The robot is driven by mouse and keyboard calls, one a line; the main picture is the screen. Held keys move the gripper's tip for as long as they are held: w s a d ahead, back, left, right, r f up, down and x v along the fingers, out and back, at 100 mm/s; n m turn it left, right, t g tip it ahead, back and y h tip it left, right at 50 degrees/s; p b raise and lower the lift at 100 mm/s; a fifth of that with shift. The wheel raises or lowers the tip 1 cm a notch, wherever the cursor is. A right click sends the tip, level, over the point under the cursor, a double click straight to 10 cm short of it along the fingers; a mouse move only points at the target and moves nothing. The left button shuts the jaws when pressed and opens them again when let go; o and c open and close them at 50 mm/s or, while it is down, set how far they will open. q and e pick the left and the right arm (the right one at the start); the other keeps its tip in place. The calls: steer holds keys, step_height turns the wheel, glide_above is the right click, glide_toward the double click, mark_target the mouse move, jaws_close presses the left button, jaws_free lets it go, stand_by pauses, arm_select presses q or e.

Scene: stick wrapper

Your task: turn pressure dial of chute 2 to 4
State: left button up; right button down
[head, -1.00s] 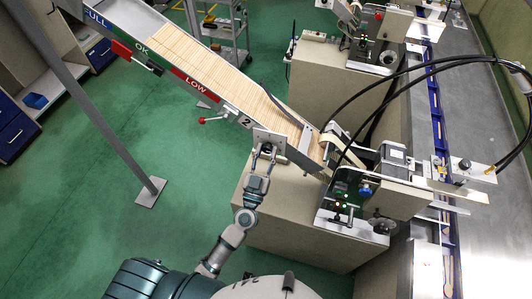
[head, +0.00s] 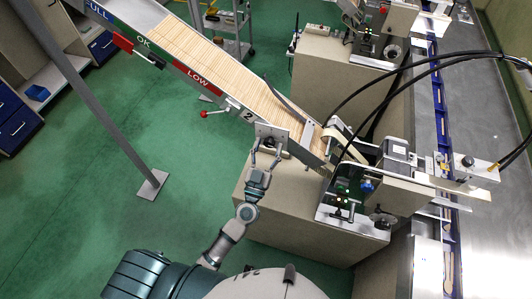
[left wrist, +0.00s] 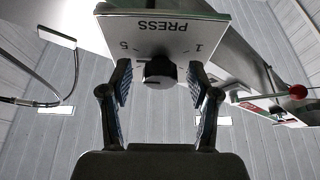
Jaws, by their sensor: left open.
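The pressure dial (left wrist: 160,70) is a dark round knob below a pale plate (left wrist: 165,30) marked PRESS, with 1 and 5 readable upside down in the left wrist view. The dial's pointer setting cannot be read. My left gripper (left wrist: 160,84) is open, with one finger on each side of the dial and gaps showing between. In the head view, my left gripper (head: 265,158) is just below the plate (head: 271,134) on the side of chute 2 (head: 220,80). My right gripper is not in view.
A red-knobbed lever (head: 215,113) sticks out left of the plate, near the number 2 label. A beige machine cabinet (head: 280,210) stands right of my left arm. Black hoses arch over the machine.

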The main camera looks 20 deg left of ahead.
arm_select(q)
steer(key=v, duration=1.1)
steer(key=shift+s+f, duration=0.25)
steer(key=shift+s, duration=0.1)
steer(key=s+a+f+m+h+b, duration=0.1)
steer(key=s+a+m+h+b, duration=0.1)
steer(key=s+b, duration=0.5)
steer(key=p+x, duration=0.2)
steer(key=x, duration=0.4)
steer(key=p+x, duration=0.1)
steer(key=x, duration=0.5)
steer(key=f+p+x, duration=0.1)
steer(key=p+x, duration=0.1)
steer(key=x, duration=0.4)
steer(key=shift+w+p, duration=0.35)
steer(key=shift+w+d, duration=0.1)
steer(key=shift+w, duration=0.3)
steer(key=shift+c, duration=0.3)
steer(key=c, duration=1.1)
